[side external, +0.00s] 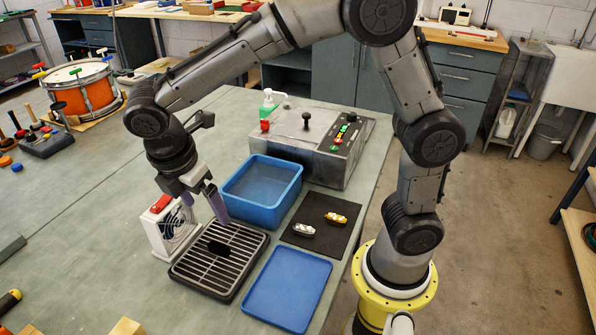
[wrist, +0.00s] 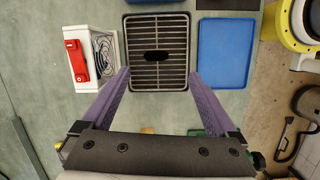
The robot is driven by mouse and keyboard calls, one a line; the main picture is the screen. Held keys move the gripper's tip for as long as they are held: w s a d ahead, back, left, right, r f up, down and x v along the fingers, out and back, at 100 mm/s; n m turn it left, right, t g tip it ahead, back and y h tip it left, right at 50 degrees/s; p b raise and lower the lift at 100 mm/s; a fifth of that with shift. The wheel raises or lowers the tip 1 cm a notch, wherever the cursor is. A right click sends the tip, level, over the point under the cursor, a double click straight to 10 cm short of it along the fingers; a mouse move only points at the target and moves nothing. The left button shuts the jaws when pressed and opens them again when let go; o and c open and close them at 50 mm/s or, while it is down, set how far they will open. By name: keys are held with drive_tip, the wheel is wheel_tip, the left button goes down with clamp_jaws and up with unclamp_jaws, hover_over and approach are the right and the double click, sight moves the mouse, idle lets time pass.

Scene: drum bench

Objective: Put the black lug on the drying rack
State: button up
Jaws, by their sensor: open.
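The black lug (wrist: 157,57) lies flat on the slats of the drying rack (wrist: 184,75), near the middle. In the side view the lug (side external: 217,248) is a small dark shape on the rack (side external: 212,281). My gripper (side external: 206,208) is above the rack and apart from the lug. In the wrist view its two purple fingers (wrist: 158,77) are spread wide with nothing between them.
A white fan box with a red top (side external: 168,232) stands left of the rack. A blue bin (side external: 262,208) is behind it, and a blue tray (side external: 288,292) lies to its right. A dark mat (side external: 310,247) holds a silver lug (side external: 303,229) and an orange lug (side external: 336,218). A grey control box (side external: 285,133) stands behind.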

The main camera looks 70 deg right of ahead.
drive_tip(key=s+d+r+m+t+y, duration=0.1)
drive_tip(key=s+d+r+m+t, duration=0.1)
drive_tip(key=s+d+m, duration=0.4)
drive_tip(key=s+d+r+m+t+y, duration=0.2)
drive_tip(key=s+d+m, duration=0.3)
drive_tip(key=s+m, duration=0.5)
drive_tip(key=shift+s+d+r+m+t, duration=0.35)
drive_tip(key=shift+s+r+t, duration=0.45)
drive_tip(key=shift+s, duration=0.4)
